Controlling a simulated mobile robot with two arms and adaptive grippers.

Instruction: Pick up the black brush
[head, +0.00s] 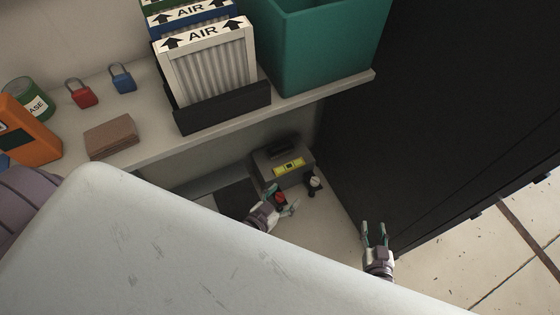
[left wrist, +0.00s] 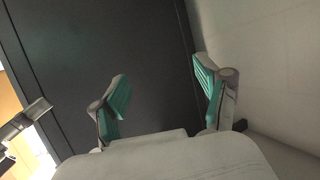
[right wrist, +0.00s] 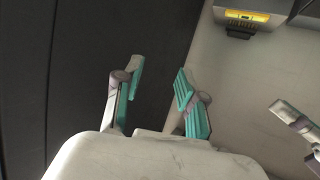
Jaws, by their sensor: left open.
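I cannot make out a black brush for certain in any view. A small dark upright item with a pale top (head: 314,184) stands on the lower surface beside the toolbox; I cannot tell what it is. My left gripper (head: 282,199) is open, just in front of the toolbox, with a small red item (head: 280,198) showing between its fingers in the head view. Its fingers also show apart in the left wrist view (left wrist: 162,92). My right gripper (head: 374,231) is open and empty beside the black cabinet; its fingers show apart in the right wrist view (right wrist: 158,82).
A grey toolbox (head: 270,167) with a yellow label sits under the shelf (head: 190,140). The shelf holds air filters (head: 212,72), a teal bin (head: 330,45), padlocks (head: 82,95), a brown block (head: 111,137) and a grease can (head: 28,98). A black cabinet (head: 430,120) stands at right.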

